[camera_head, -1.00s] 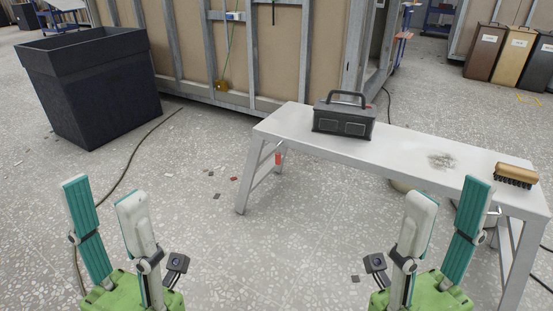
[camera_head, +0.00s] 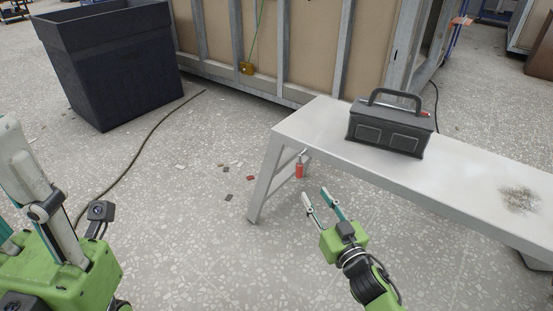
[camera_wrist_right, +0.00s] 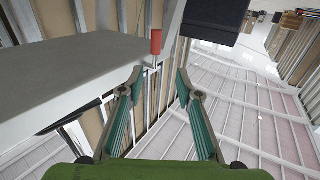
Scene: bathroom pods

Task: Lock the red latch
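The red latch (camera_head: 299,170) is a small red cylinder on a metal pin at the left end of the white bench (camera_head: 460,188), by its folding leg. It also shows in the right wrist view (camera_wrist_right: 156,41), upright beyond the fingertips and apart from them. My right gripper (camera_head: 318,198) is open and empty, just right of and below the latch in the head view. In the right wrist view its fingers (camera_wrist_right: 160,82) are spread with nothing between them. My left gripper shows only partly at the lower left, away from the bench; its fingertips are cut off.
A dark toolbox (camera_head: 390,128) stands on the bench, with a patch of grey dust (camera_head: 519,199) to its right. A large dark bin (camera_head: 112,68) stands at the back left. A cable (camera_head: 135,155) lies on the floor.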

